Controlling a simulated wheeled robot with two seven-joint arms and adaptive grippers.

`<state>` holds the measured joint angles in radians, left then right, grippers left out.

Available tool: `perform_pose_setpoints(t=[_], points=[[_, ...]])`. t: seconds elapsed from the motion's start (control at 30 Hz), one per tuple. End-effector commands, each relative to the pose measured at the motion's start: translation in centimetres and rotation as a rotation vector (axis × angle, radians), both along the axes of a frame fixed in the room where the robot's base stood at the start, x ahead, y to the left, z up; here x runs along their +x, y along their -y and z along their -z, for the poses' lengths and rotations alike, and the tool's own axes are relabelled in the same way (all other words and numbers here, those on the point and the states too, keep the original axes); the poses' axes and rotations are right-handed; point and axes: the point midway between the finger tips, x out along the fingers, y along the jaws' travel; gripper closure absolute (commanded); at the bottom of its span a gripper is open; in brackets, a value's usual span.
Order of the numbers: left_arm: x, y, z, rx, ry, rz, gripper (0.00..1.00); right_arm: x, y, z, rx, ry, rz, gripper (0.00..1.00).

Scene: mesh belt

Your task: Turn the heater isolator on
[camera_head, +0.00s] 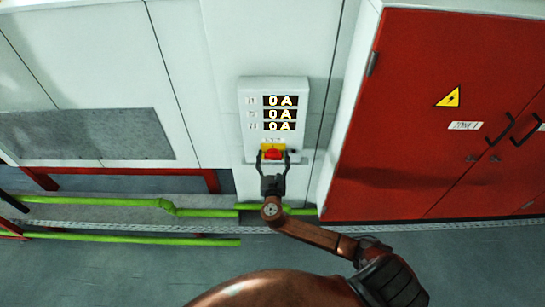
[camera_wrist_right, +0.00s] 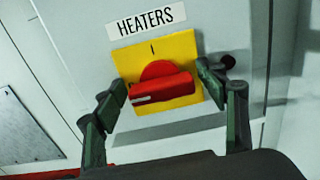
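The heater isolator is a red rotary knob (camera_wrist_right: 160,90) on a yellow plate (camera_wrist_right: 185,50), under a label reading HEATERS. Its grip bar lies roughly crosswise, with a white mark at its left end; an "I" is printed on the plate above it. In the head view the knob (camera_head: 273,154) sits low on a white panel box (camera_head: 247,110). My right gripper (camera_head: 272,158) is open, with one finger on each side of the knob; in the wrist view small gaps seem to show at the fingertips (camera_wrist_right: 162,82). My left gripper is not in view.
The box's three displays (camera_head: 280,114) read 0A. A red cabinet (camera_head: 400,120) with black handles and a warning triangle stands to the right. Green pipes (camera_head: 110,201) run low along the wall at left. White wall panels (camera_head: 90,50) surround the box.

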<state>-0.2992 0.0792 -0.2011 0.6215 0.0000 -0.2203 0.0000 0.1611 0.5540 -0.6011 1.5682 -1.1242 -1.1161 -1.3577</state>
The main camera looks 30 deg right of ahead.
Motion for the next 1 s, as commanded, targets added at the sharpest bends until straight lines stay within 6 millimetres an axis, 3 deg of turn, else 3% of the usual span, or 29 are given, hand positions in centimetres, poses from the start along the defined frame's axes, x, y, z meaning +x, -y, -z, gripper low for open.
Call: perform_pose_setpoints(t=[0.5, 1.0], points=[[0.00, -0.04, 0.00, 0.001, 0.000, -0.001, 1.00, -0.01, -0.08, 0.03, 0.001, -0.001, -0.001, 0.72], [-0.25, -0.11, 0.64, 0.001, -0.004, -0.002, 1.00, -0.06, -0.09, 0.22, 0.115, 0.068, -0.003, 0.73]])
